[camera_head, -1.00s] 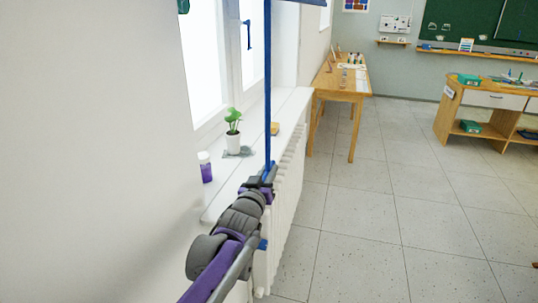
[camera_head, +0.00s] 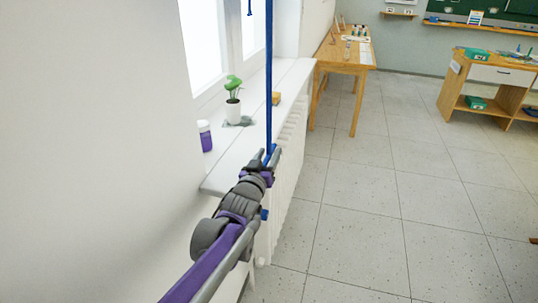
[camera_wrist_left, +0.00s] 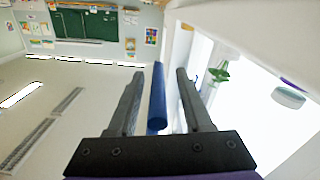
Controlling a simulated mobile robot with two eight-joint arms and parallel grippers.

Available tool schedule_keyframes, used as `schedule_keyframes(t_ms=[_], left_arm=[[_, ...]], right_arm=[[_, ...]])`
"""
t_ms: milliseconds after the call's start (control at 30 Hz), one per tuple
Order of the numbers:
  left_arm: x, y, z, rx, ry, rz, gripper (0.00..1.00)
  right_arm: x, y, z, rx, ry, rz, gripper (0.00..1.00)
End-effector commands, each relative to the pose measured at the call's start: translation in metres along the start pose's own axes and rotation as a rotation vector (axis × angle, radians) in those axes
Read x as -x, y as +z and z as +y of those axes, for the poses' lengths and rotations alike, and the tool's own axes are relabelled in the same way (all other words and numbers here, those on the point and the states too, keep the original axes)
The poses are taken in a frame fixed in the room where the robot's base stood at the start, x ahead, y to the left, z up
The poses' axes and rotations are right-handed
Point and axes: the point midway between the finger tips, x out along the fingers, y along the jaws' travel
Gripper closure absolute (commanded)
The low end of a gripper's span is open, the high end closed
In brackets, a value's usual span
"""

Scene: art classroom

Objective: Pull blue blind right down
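The blue pull rod of the blind (camera_head: 269,75) hangs straight down in front of the window sill in the head view. My left gripper (camera_head: 269,158) is around the rod, low on its length. A short blue piece (camera_head: 264,214) shows below the gripper. In the left wrist view the rod (camera_wrist_left: 157,95) stands between the two fingers of my left gripper (camera_wrist_left: 156,85), with a gap on each side, so the gripper is open. The blind itself is above the head view and out of sight. My right gripper is not in view.
On the white sill (camera_head: 228,166) stand a potted plant (camera_head: 233,105), a purple jar (camera_head: 205,136) and a yellow block (camera_head: 276,98). A white radiator (camera_head: 288,165) is below the sill. A wooden table (camera_head: 342,62) stands farther back. The tiled floor to the right is clear.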

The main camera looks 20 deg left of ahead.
Motion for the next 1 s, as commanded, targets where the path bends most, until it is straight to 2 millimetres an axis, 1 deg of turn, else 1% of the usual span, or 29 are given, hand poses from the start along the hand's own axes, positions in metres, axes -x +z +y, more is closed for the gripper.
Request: schedule_keyframes(t_ms=[233, 333, 467, 700, 800, 900, 1000], left_arm=[[0.001, 0.000, 0.001, -0.001, 0.001, 0.000, 0.50], [0.006, -0.001, 0.001, -0.001, 0.001, 0.000, 0.50], [0.026, -0.001, 0.001, -0.002, 0.001, 0.000, 0.50], [0.076, -0.001, 0.001, -0.001, 0.001, 0.000, 0.50], [0.091, -0.001, 0.001, -0.002, 0.001, 0.000, 0.50], [0.102, -0.001, 0.000, 0.000, 0.001, 0.000, 0.50], [0.107, 0.000, 0.000, 0.000, 0.000, 0.000, 0.50]], right_arm=[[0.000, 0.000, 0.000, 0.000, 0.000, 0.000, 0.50], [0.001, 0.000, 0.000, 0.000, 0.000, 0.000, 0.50], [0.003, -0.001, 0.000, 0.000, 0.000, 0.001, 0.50], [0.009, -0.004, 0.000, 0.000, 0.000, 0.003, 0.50], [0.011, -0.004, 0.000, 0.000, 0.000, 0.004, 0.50], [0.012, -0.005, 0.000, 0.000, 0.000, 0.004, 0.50], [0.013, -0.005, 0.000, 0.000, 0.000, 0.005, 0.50]])
